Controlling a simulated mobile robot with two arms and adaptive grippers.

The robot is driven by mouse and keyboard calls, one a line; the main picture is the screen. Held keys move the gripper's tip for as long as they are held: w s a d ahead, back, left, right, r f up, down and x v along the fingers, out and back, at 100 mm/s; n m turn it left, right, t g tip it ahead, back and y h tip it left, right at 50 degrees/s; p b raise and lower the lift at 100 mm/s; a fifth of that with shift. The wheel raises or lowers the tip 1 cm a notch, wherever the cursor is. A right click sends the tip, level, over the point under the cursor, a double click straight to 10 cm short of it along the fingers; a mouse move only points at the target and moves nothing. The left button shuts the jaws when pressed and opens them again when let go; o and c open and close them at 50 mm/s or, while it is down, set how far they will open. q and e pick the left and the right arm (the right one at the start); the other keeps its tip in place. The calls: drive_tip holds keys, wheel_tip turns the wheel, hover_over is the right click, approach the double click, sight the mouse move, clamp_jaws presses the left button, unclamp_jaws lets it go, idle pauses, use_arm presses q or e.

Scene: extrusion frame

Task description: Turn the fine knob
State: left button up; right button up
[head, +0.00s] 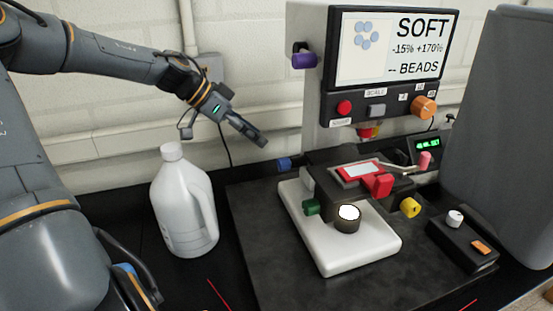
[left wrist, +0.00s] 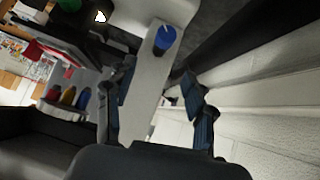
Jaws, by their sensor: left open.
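No readable label in view marks which knob is the fine knob. A blue knob (head: 284,163) sticks out at the left rear of the microscope-like device; in the left wrist view the blue knob (left wrist: 165,40) has a pale mark and lies beyond my fingertips. A green knob (head: 311,208) is on the device's left side and a yellow knob (head: 410,207) on its right. My left gripper (head: 225,138) is open and empty, above and left of the blue knob, apart from it. In the left wrist view my left gripper (left wrist: 158,72) has its fingers spread. My right gripper is not in view.
A white jug (head: 184,205) stands left of the device, below my left gripper. A display panel (head: 390,60) with a purple knob (head: 304,57) and an orange knob (head: 424,107) rises behind. A small black box (head: 463,246) with a white knob is at right.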

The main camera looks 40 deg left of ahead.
sight(279, 163)
use_arm(q)
drive_tip(key=x, duration=0.3)
drive_tip(key=f+x, duration=0.1)
drive_tip(key=x, duration=0.2)
drive_tip(key=s+a+p+x, duration=0.1)
drive_tip(key=x, duration=0.2)
drive_tip(key=shift+w+d+f, duration=0.1)
drive_tip(key=shift+d+f, duration=0.05)
drive_tip(key=shift+f, duration=0.45)
clamp_jaws()
